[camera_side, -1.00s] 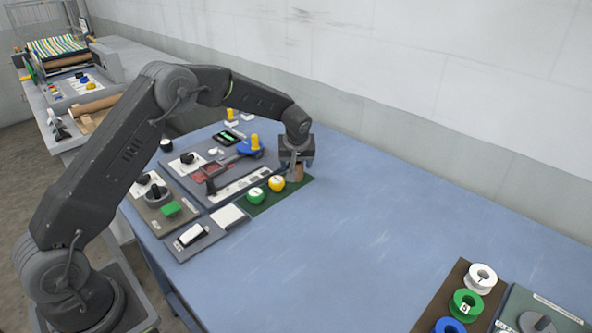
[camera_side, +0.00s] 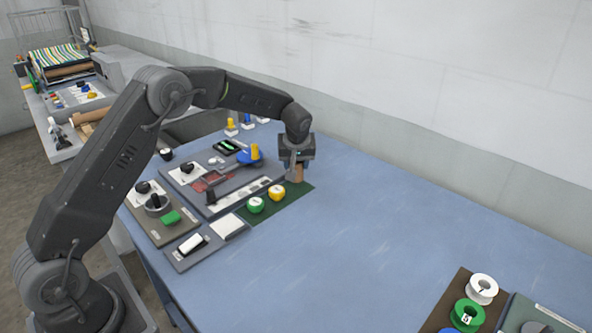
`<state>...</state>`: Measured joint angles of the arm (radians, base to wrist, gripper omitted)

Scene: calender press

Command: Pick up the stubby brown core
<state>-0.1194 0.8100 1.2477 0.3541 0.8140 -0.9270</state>
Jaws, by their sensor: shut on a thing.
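The stubby brown core (camera_side: 298,173) stands at the far right end of a dark green mat (camera_side: 291,203). My gripper (camera_side: 297,165) points down over it and is shut on its upper part. The core's lower part shows below the fingers and looks upright. I cannot tell whether its base touches the mat.
A yellow ball (camera_side: 276,193) and a green ball (camera_side: 256,205) sit on the mat, left of the core. Panels with knobs and a blue piece (camera_side: 249,157) lie further left. Spools, including a white one (camera_side: 482,288), stand front right. The table's middle (camera_side: 370,230) is clear.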

